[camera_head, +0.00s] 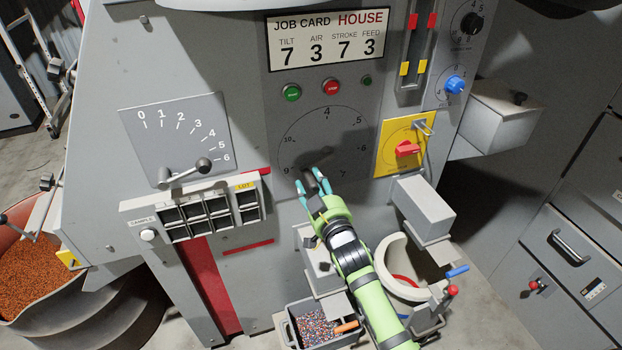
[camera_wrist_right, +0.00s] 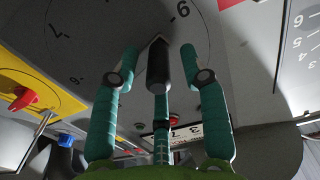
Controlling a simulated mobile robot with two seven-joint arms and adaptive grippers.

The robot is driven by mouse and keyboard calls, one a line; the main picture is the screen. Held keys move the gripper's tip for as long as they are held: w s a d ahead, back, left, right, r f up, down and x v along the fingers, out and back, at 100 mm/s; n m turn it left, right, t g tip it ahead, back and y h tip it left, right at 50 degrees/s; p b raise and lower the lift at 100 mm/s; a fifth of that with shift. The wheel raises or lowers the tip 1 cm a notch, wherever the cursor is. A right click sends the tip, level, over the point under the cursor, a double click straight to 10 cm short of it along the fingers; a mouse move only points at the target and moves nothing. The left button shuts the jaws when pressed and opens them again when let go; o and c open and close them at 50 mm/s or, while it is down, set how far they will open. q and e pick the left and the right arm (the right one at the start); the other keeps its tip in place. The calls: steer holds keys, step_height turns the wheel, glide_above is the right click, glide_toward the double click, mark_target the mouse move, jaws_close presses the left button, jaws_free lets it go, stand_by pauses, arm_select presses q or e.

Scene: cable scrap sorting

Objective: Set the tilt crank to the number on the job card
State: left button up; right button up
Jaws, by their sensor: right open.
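The job card (camera_head: 328,40) reads HOUSE, with tilt 7, air 3, stroke 7 and feed 3. Below it is a round numbered dial (camera_head: 300,138) on the grey panel. A dark crank handle (camera_head: 312,173) stands at the dial's lower edge, between 9 and 7; the number beside it is hidden. In the right wrist view, the black cylindrical handle (camera_wrist_right: 158,65) points between the teal fingers, with a gap on both sides. My right gripper (camera_head: 313,183) is open around the handle. A dark shape, crank arm or shadow, crosses the dial. My left gripper is not in view.
A 0-to-6 scale plate (camera_head: 190,125) with a ball-knobbed lever (camera_head: 203,166) and a sample rack (camera_head: 198,236) sit left of the dial. A yellow plate (camera_head: 391,158) with a red switch (camera_head: 407,149) is right. Green (camera_head: 292,93) and red (camera_head: 331,87) buttons are above.

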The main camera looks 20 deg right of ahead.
steer(key=shift+w, duration=0.8)
jaws_close()
